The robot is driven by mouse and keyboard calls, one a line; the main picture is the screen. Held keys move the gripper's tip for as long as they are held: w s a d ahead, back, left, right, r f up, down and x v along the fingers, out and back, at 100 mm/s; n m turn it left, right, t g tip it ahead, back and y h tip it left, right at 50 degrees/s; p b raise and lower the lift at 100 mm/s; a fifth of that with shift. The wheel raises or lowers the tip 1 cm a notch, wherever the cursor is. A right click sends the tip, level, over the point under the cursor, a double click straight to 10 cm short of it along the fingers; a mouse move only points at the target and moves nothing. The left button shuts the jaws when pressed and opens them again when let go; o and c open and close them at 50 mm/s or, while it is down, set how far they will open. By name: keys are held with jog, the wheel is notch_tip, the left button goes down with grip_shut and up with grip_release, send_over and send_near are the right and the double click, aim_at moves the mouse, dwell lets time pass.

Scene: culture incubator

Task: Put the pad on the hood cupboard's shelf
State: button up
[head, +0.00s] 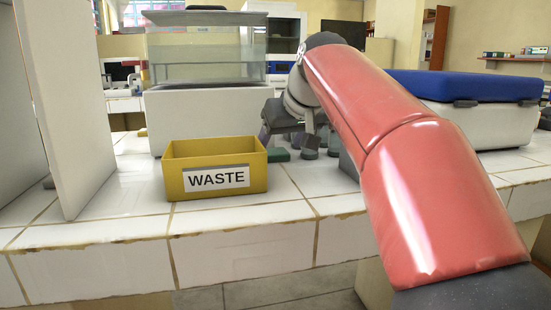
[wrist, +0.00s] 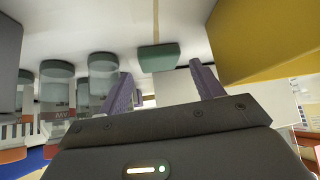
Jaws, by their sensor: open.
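A small green block (head: 278,155), which looks like the pad, lies on the white tiled bench just right of the yellow bin. In the wrist view the green pad (wrist: 158,57) shows beyond and between my fingertips, apart from them. My gripper (head: 288,138) is open and empty, low over the bench behind the pad in the head view. In the wrist view both purple fingers of my gripper (wrist: 160,70) are spread. A white upright panel (head: 68,105) stands at the left, perhaps the cupboard's door; no shelf can be made out.
The yellow WASTE bin (head: 218,170) stands close beside the pad; it shows at the wrist view's right (wrist: 262,40). Several lidded jars (wrist: 103,75) stand on the other side. A glass-topped white box (head: 208,100) is behind, a blue-lidded box (head: 465,88) right. Bench front is clear.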

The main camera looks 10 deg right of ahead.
aim_at(277, 151)
jog(key=x, duration=0.3)
jog(key=c, duration=0.8)
jog(key=shift+r, duration=0.15)
notch_tip(277, 151, up, 20)
jog(key=p, duration=1)
